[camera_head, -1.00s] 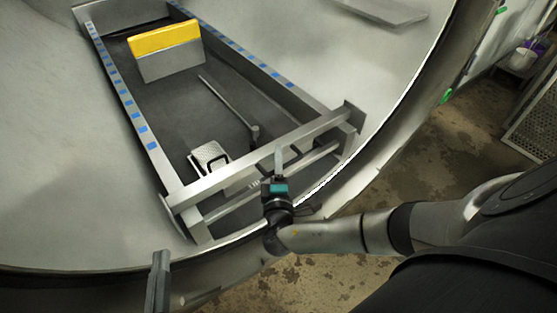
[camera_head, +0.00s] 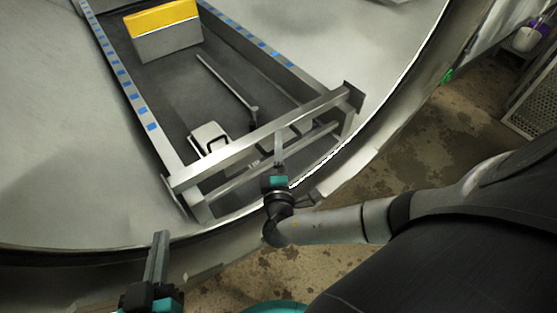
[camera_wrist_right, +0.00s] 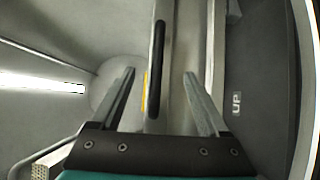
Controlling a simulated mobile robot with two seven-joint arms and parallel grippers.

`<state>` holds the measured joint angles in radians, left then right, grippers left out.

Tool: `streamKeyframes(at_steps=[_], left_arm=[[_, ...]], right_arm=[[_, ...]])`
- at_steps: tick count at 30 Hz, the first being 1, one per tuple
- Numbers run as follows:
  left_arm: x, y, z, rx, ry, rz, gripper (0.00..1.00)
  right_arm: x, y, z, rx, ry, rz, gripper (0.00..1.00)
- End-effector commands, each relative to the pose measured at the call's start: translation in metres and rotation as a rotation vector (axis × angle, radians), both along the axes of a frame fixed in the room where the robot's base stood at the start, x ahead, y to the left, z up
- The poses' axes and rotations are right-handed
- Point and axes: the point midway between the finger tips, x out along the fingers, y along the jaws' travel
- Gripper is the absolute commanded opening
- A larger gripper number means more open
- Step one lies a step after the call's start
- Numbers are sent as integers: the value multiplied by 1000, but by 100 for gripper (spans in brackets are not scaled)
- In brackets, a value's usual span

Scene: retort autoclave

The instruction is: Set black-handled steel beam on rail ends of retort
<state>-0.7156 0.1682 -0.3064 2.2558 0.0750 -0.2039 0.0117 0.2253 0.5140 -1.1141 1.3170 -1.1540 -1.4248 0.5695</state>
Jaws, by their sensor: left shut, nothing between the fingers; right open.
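The steel beam (camera_head: 262,139) lies across the near ends of the two blue-marked rails, with an end plate at each side. In the right wrist view the beam (camera_wrist_right: 183,75) and its black handle (camera_wrist_right: 157,62) show between and beyond my fingers. My right gripper (camera_head: 279,138) is at the near side of the beam, around its middle. Its fingers (camera_wrist_right: 162,88) stand open, apart from each other and not closed on the handle. My left gripper (camera_head: 160,243) is shut and empty at the lower left, outside the retort opening and away from the beam.
The retort (camera_head: 60,130) curves around the rails (camera_head: 140,108). Between them are a yellow-topped block (camera_head: 165,40), a thin rod (camera_head: 228,82) and a small light metal piece (camera_head: 209,137). The retort's rim (camera_head: 365,135) runs close under my right arm. Bare floor lies to the right.

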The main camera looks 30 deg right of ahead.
Motion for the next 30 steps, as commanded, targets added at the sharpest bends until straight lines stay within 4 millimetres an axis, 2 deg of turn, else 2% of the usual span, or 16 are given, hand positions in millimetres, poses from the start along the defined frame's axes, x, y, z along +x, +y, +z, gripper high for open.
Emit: streamKeyframes(at_steps=[13, 30], left_arm=[[1, 24, -13, 145, 236, 8, 0], [-18, 60, -20, 286, 515, 39, 0]], right_arm=[[-41, 26, 2, 1, -1, -1, 78], [-97, 60, 1, -1, -3, -1, 78]])
